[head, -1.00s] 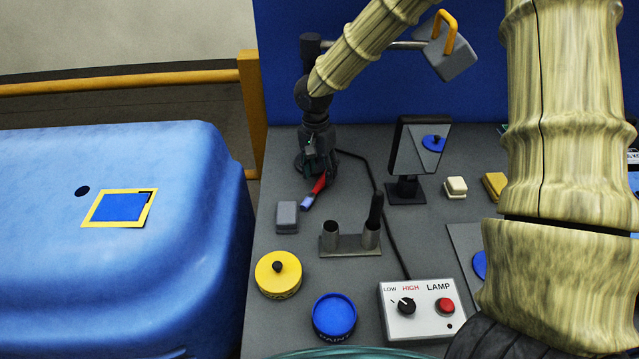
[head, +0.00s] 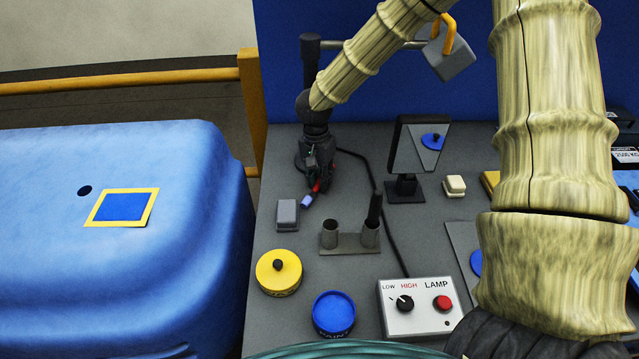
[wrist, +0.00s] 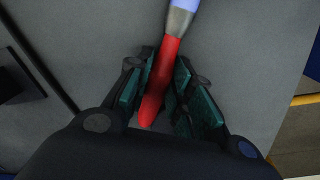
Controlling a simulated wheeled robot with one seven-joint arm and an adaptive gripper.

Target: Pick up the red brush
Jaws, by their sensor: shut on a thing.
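The red brush (head: 306,202) is at the back left of the grey bench in the head view, with its blue tip toward the front. Its red handle (wrist: 162,78) runs between my gripper's green-padded fingers in the wrist view. My gripper (head: 318,184) points down and is shut on the handle, hiding most of it in the head view. The grey ferrule and blue tip (wrist: 183,8) stick out past the fingers. The brush is at or close to the bench top; I cannot tell if it touches.
A grey block (head: 287,214) stands just left of the brush tip. A metal holder with two cups (head: 350,242) is in front, with a dark handle in its right cup. A mirror (head: 418,146) stands to the right. A yellow tin (head: 278,278) and blue paint tin (head: 333,318) are nearer.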

